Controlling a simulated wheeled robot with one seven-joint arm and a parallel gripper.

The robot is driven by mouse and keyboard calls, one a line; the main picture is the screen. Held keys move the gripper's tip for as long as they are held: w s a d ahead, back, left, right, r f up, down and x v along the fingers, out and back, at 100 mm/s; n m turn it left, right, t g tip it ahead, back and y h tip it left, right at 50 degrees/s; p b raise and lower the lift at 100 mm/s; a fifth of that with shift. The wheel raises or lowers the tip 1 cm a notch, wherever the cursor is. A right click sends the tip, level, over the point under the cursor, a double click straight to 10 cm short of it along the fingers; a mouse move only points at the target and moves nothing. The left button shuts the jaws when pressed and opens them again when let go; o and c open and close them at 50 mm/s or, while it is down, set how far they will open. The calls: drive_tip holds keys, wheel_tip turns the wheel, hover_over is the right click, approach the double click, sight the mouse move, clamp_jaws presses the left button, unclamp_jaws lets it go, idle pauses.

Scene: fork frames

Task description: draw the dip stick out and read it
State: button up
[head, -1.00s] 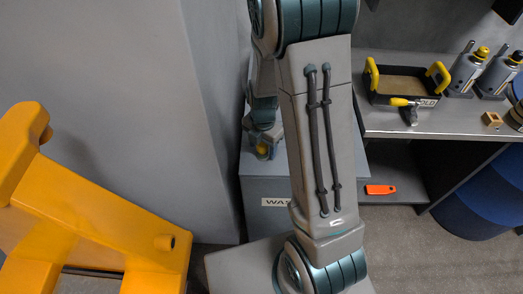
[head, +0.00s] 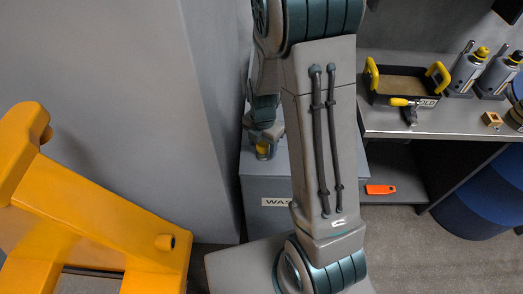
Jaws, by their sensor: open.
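My gripper (head: 264,151) is small in the head view, low over the top of a grey box (head: 263,222) with a white label, partly readable as "WAS". It is open. A small yellow piece (head: 262,147) shows at its fingers; I cannot tell whether it is the dip stick's handle or whether the fingers touch it. No dip stick can be made out clearly. My own arm hides the right part of the box and its label.
A grey bench (head: 430,122) at right carries a black tray (head: 402,99) with yellow handles, two grey bottles and a small brass block (head: 491,119). An orange tool (head: 380,189) lies on the shelf below. A yellow frame (head: 100,215) stands at left, a blue drum (head: 480,205) at right.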

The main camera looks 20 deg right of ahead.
clamp_jaws()
wheel_tip(320, 180, up, 15)
drive_tip(key=p, duration=0.9)
drive_tip(key=shift+f+p, duration=0.2)
drive_tip(key=shift+p, duration=0.1)
idle(3.2)
drive_tip(key=shift+r, duration=0.15)
idle(0.3)
drive_tip(key=shift+r, duration=1.9)
